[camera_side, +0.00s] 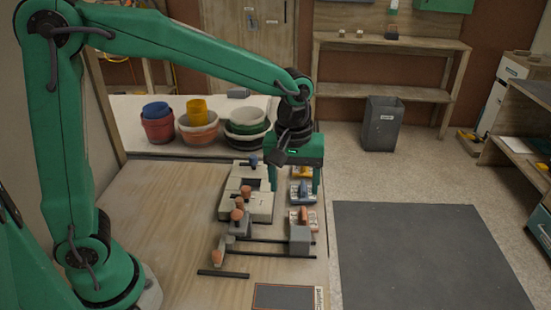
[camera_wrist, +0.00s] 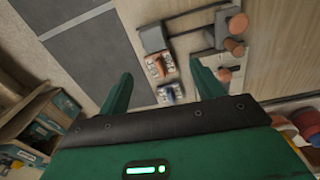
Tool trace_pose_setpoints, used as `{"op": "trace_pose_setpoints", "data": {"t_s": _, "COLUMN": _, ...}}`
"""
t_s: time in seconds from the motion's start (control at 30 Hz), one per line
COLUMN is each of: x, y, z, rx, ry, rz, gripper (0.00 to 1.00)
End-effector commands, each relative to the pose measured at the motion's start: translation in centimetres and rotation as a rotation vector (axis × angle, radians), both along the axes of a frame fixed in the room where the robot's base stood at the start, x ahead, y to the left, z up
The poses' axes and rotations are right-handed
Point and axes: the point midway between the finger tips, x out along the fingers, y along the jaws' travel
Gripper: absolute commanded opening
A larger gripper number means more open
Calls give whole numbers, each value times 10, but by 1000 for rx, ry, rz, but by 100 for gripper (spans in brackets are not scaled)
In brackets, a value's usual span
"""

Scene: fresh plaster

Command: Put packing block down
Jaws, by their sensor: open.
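My gripper (camera_side: 295,181) points down over the right side of the bench, its two green fingers spread apart. In the wrist view the gripper (camera_wrist: 162,76) shows nothing held between its fingers. Below it are two small pale, speckled pieces, one with a blue handle (camera_side: 302,190) and one with an orange handle (camera_side: 303,215). They also show in the wrist view, the blue-handled piece (camera_wrist: 170,94) and the orange-handled piece (camera_wrist: 157,65). A grey block (camera_side: 300,240) sits nearer the side camera. I cannot tell which of these is the packing block.
Pale slabs with knobs (camera_side: 246,205) lie left of the gripper, with dark rods and a grey piece in front. A dark panel (camera_side: 287,296) lies at the bench's front edge. Pots and bowls (camera_side: 200,127) stand behind. The bench's left side (camera_side: 150,215) is clear.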

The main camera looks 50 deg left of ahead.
Motion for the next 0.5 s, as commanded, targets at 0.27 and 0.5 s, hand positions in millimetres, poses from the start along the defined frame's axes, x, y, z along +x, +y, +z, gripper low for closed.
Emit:
{"op": "trace_pose_setpoints", "data": {"t_s": 0.27, "x": -34, "y": 37, "z": 36, "rx": -5, "ry": -112, "rz": -162, "gripper": 66}}
{"op": "trace_pose_setpoints", "data": {"t_s": 0.5, "x": -70, "y": 66, "z": 56, "rx": 22, "ry": -215, "rz": -319, "gripper": 66}}
